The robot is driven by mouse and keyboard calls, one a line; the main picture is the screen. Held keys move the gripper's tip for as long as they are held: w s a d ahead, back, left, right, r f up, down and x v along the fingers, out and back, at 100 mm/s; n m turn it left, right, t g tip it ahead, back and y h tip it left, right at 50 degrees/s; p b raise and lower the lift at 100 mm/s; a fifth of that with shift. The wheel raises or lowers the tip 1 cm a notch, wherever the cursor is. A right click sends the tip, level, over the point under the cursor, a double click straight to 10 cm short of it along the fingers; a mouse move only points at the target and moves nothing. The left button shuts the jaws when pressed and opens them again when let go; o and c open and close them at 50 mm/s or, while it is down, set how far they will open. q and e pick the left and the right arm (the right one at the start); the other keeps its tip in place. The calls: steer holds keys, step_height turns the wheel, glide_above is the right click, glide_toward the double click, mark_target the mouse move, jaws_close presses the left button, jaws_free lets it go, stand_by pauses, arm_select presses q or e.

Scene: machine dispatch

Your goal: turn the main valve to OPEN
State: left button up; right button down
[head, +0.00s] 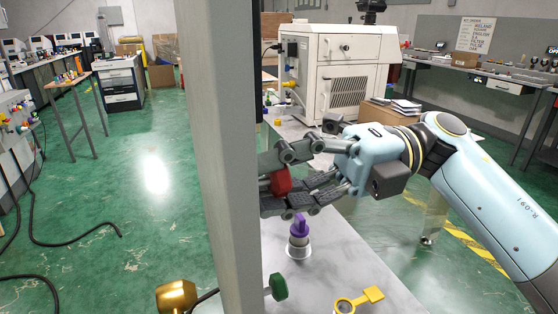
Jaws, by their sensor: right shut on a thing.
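My right gripper (300,180) comes in from the right with its fingers closed around a red part (281,182). The red part sits close to the right side of a tall grey upright post (219,160). The fingers cover much of it, so its full shape is hidden. I cannot read any OPEN mark or tell from this view whether the red part is the main valve. My left gripper is not in view.
Below my right gripper, a purple-topped fitting (299,229) stands on the grey bench (350,260). A brass-coloured piece (176,297) is left of the post. A white machine (340,70) stands behind.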

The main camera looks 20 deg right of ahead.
steer(key=m+p, duration=0.3)
steer(key=m, duration=0.1)
steer(key=shift+r+m, duration=0.15)
steer(key=shift+m, duration=0.15)
steer(key=shift+f+m+p, duration=0.2)
steer(key=shift+m+p, duration=1.25)
steer(key=shift+m, duration=0.35)
steer(key=c, duration=0.9)
jaws_free()
steer(key=shift+c, duration=0.2)
steer(key=shift+d, duration=0.15)
steer(key=d, duration=1.1)
steer(key=shift+w+d, duration=0.2)
steer(key=shift+d, duration=0.2)
